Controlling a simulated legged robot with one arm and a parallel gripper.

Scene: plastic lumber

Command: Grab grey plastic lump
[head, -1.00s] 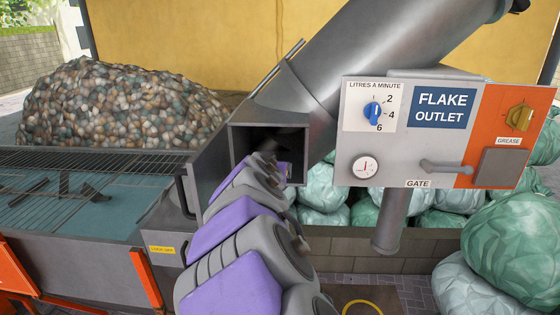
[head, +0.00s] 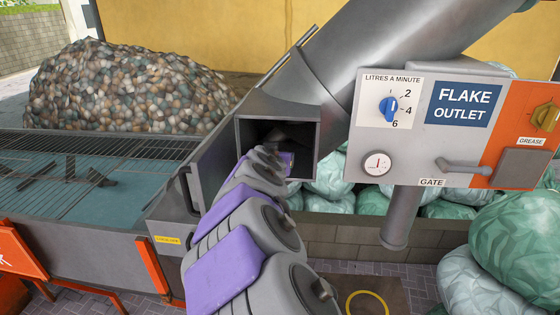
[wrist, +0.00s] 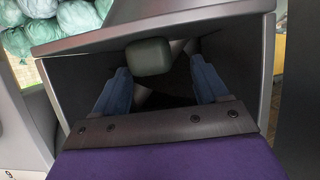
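The grey plastic lump (wrist: 148,57), a rounded grey-green block, shows in the wrist view inside a dark square chute opening. My gripper (wrist: 160,68) has its two blue fingers spread wide, pointing into the opening. The lump appears ahead of the fingers and between them, nearer the left one in the picture. No finger visibly touches it. In the head view my arm reaches into the chute mouth (head: 318,150). The fingers and the lump cannot be made out there.
The metal chute walls closely surround my gripper. To the right is the flake outlet panel (head: 395,155) with a dial and gate handle (head: 465,168). A grated water tank (head: 85,225) stands left, with a flake heap (head: 125,95) behind. Pale green sacks (head: 520,235) lie right.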

